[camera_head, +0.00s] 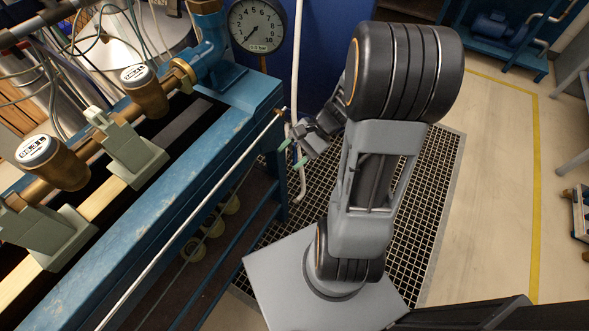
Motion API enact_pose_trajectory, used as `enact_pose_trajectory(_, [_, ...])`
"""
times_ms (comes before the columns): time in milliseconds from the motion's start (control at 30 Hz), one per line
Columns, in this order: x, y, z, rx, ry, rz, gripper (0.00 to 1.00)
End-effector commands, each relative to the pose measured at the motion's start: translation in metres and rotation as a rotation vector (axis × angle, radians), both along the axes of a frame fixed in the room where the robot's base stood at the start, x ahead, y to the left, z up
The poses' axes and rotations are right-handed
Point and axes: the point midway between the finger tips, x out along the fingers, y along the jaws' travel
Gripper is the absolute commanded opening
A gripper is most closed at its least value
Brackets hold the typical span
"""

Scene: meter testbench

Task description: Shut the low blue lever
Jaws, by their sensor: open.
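I cannot make out the low blue lever in the head view; it may be hidden or out of frame. My gripper (291,152) is beside the right end of the blue bench, with its two green-tipped fingers apart and nothing seen between them. It is close to a thin white vertical pipe (296,75) that runs down past the bench end and curves at its lower end. Whether the fingers touch the pipe, I cannot tell.
The blue bench (160,215) carries brass meters (147,95) and a long pale rod (190,216) along its front. A round dial gauge (257,24) stands behind its end. A floor grating (425,190) lies below my arm. Open floor (495,165) is at the right.

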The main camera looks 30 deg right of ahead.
Motion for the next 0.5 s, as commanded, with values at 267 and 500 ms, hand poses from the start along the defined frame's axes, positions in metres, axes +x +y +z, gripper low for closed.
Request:
enact_pose_trajectory(267, [0.035, -0.08, -0.157, 0.566, 0.149, -0.647, 0.53])
enact_pose_trajectory(500, [0.035, -0.135, -0.229, 0.824, 0.142, -0.98, 0.53])
